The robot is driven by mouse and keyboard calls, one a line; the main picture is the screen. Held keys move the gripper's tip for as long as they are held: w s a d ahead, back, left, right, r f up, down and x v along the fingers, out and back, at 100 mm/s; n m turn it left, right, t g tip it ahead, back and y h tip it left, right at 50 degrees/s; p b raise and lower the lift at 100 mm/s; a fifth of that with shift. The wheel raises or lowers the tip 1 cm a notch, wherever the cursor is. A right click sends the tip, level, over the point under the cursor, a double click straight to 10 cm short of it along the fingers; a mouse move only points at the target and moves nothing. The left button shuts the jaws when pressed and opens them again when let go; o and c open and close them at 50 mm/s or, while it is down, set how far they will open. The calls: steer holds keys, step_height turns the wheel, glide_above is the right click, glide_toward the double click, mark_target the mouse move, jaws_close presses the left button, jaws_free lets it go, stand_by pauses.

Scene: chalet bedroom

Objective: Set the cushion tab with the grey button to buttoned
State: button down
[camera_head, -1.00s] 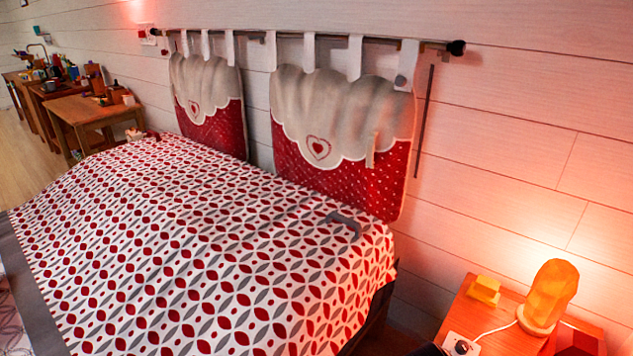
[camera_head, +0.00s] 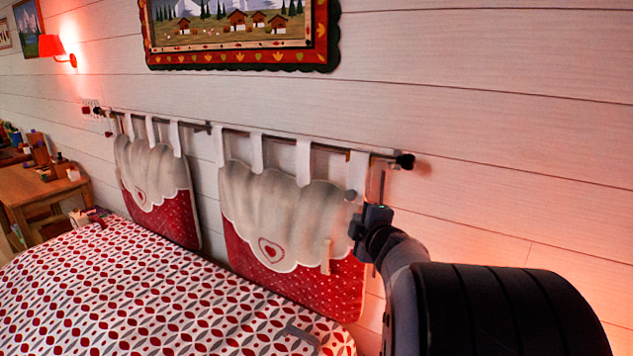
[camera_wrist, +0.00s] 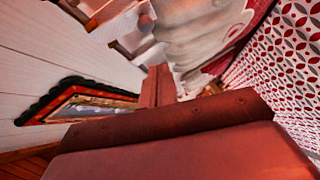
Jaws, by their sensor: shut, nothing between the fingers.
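The cushion (camera_head: 290,240) with a grey-white scalloped top, a red dotted lower part and a heart patch hangs from the wall rod by white tabs. The round grey button (camera_head: 350,196) is on the tab at its right end. The button also seems to show in the wrist view (camera_wrist: 146,22), beyond my fingers. My gripper (camera_head: 356,230) is just below and right of the button, in front of the cushion's right edge. Its fingers are together and empty in the wrist view (camera_wrist: 158,86). Whether they touch the cushion is unclear. The tab's lower end is hard to make out.
A second cushion (camera_head: 160,190) hangs to the left on the same rod (camera_head: 300,143). The patterned bed (camera_head: 130,300) stands below. A framed picture (camera_head: 240,35) is on the wall above. The wall right of the rod is bare.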

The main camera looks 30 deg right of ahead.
steer(key=w+r+n, duration=0.1)
steer(key=w+r, duration=0.1)
glide_toward(346, 195)
steer(key=w+a, duration=0.2)
steer(key=w, duration=0.2)
steer(key=shift+w+d+f+p, duration=0.1)
steer(key=shift+w+d+p, duration=0.1)
steer(key=shift+d+p, duration=0.3)
steer(key=shift+w+d+f+p, duration=0.15)
steer(key=shift+d+p, duration=0.1)
steer(key=shift+d, duration=0.4)
steer(key=shift+w+d+f+t+y, duration=0.3)
steer(key=shift+w+d, duration=0.1)
steer(key=shift+d, duration=0.25)
